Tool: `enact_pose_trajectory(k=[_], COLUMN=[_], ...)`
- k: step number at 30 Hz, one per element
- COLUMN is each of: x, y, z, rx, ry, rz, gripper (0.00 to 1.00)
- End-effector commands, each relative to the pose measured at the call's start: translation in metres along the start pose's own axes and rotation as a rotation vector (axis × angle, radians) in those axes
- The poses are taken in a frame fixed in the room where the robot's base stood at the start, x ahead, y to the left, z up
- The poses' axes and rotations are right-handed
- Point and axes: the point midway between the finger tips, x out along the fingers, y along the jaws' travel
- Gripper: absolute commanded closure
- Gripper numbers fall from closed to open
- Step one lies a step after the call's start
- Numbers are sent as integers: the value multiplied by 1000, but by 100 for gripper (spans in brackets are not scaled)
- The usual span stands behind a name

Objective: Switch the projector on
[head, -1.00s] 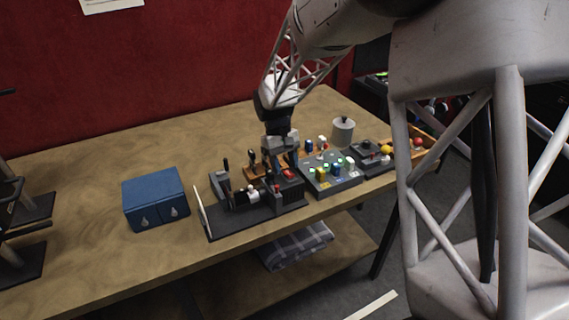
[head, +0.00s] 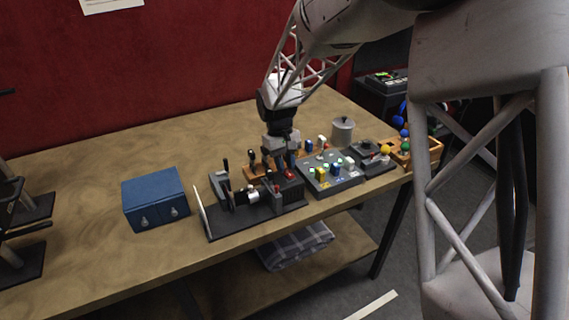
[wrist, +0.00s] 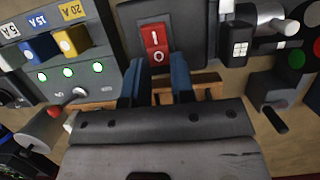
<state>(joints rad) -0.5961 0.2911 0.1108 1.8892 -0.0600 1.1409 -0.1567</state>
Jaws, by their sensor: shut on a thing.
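A red rocker switch (wrist: 155,42) marked I and O sits in a dark box in the wrist view. It also shows as a small red spot (head: 289,174) in the head view. My gripper (wrist: 158,62) reaches to the switch's lower end, with one blue fingertip at each side. I see it as shut on the rocker, though the contact itself is hard to make out. In the head view my gripper (head: 282,160) is low over the box. No projector can be made out.
A panel (wrist: 70,60) with coloured fuse-like blocks and lit green lamps stands beside the box. A lever fixture (head: 235,217) is on its other side. A blue drawer box (head: 155,198) and a grey pot (head: 342,131) are on the table (head: 80,260). The table's left rear is clear.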

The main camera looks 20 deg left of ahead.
Motion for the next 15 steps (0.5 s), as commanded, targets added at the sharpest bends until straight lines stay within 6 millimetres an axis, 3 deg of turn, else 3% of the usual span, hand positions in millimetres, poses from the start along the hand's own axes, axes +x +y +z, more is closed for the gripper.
enact_pose_trajectory(k=[15], x=[-2], y=[0], z=[8], rx=[1], ry=[208], rz=[-1], gripper=[100])
